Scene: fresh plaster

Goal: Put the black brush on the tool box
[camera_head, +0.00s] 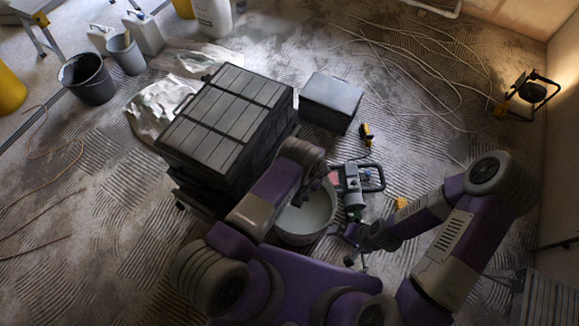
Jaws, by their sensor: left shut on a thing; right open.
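A large black tool box (222,122) with a ridged lid stands left of centre; its lid is bare. My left gripper (322,190) is right of the tool box, above the white bucket. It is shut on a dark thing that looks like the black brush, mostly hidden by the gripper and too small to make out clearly. My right gripper (352,246) is open and low, right of the bucket, near the floor tools.
A white bucket (305,222) stands before me. A smaller black box (331,98) sits behind it, right of the tool box. A power tool (352,190) lies right of the bucket. Dark and grey buckets (88,80) stand back left; cables (440,75) cross the floor back right.

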